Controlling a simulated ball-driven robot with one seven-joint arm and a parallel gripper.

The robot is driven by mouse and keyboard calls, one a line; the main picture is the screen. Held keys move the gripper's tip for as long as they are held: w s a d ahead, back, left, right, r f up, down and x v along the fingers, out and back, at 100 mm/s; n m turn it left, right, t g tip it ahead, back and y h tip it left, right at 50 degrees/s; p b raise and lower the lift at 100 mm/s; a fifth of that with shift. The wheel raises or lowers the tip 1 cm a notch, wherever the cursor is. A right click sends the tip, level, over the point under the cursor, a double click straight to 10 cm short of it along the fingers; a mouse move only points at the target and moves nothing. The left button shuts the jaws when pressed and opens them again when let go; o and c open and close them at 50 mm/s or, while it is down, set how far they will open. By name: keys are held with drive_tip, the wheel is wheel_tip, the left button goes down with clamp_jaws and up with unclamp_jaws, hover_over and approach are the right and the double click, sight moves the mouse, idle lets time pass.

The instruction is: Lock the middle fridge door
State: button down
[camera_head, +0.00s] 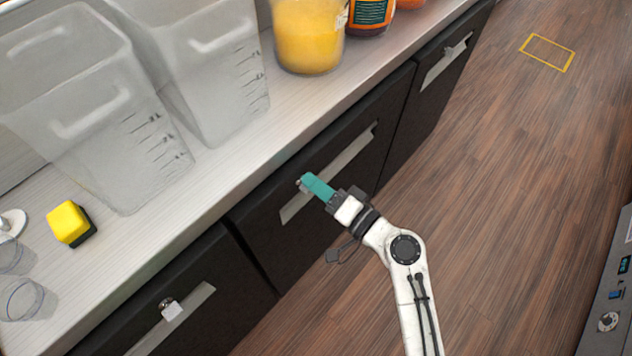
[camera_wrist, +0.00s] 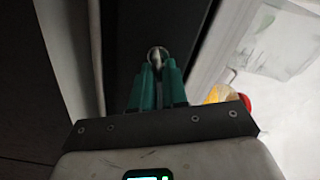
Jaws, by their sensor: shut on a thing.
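The middle fridge door (camera_head: 287,250) is a dark panel under the pale counter, with a slanted silver handle strip (camera_head: 352,150). It looks closed. A small metal lock knob (camera_head: 300,184) sits at its upper edge by the strip; it also shows in the wrist view (camera_wrist: 158,54) as a round metal piece at the fingertips. My gripper (camera_head: 309,181) has teal fingers, close together on the knob, and the wrist view (camera_wrist: 157,72) shows the same. The fingers partly hide the knob, so its turned position cannot be told.
The left door has its own lock knob (camera_head: 168,307) and handle strip (camera_head: 150,340). The right door has a handle strip (camera_head: 445,63). Clear bins (camera_head: 100,130), a yellow sponge-like block (camera_head: 68,222) and an orange-yellow jar (camera_head: 308,35) stand on the counter. The wooden floor is open.

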drive_tip(key=shift+f+m+p, duration=0.15)
drive_tip(key=shift+m+p, duration=0.1)
drive_tip(key=shift+m, duration=0.9)
drive_tip(key=shift+f+m+p, duration=0.1)
drive_tip(key=shift+m+p, duration=0.15)
drive_tip(key=shift+m, duration=0.9)
drive_tip(key=c, duration=1.3)
unclamp_jaws()
drive_tip(key=b+v, duration=0.1)
drive_tip(key=v, duration=0.9)
drive_tip(key=shift+s+d+b, duration=0.25)
drive_tip(key=shift+d+b, duration=0.05)
drive_tip(key=shift+d, duration=0.05)
